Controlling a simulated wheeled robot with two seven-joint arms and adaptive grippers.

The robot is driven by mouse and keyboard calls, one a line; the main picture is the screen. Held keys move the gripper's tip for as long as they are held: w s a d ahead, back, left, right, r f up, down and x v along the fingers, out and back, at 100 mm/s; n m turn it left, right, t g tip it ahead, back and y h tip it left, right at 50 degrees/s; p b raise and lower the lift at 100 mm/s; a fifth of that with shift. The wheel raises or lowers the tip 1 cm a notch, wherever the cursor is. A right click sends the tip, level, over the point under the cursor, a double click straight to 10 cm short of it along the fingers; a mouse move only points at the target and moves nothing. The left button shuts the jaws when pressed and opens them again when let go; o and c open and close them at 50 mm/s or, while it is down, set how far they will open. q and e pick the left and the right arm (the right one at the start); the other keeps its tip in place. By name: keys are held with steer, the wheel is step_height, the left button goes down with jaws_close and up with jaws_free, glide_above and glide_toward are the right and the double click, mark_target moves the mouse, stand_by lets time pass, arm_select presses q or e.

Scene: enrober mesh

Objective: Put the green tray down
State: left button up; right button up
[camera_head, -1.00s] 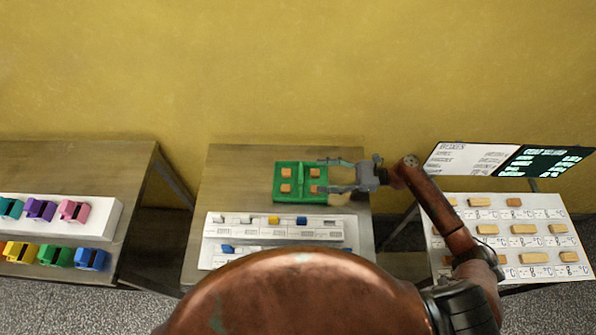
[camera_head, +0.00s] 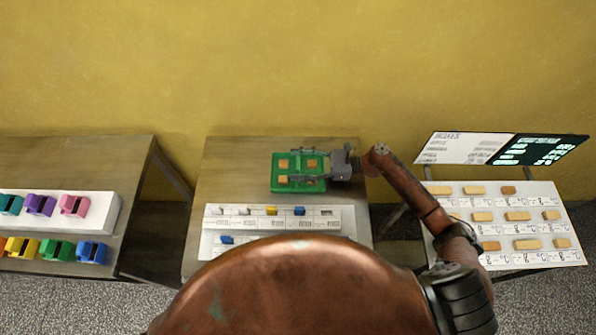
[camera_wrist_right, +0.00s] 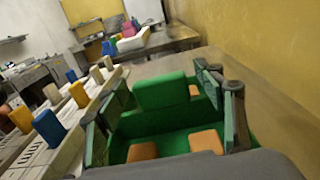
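The green tray (camera_head: 281,188) rests on the middle table, with orange-brown pieces in its compartments and a raised green grip along its middle. It fills the centre of the right wrist view (camera_wrist_right: 175,142), where the grip (camera_wrist_right: 160,92) stands upright. My right gripper (camera_head: 298,165) reaches over the tray from the right. In the wrist view its two fingers (camera_wrist_right: 165,100) are spread wide on either side of the grip, with visible gaps, so it is open. The palm side hides the tray's near edge. My left gripper is not in view.
A stepped white rack (camera_head: 330,224) with blue and yellow blocks stands in front of the tray. Coloured bins (camera_head: 74,206) stand on the left table (camera_head: 90,160). A white board (camera_head: 560,245) with tan pieces is at right, below a sign (camera_head: 540,150). Bare table lies left of the tray.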

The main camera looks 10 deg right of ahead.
steer(key=c, duration=1.6)
jaws_close()
steer(key=shift+r, duration=0.15)
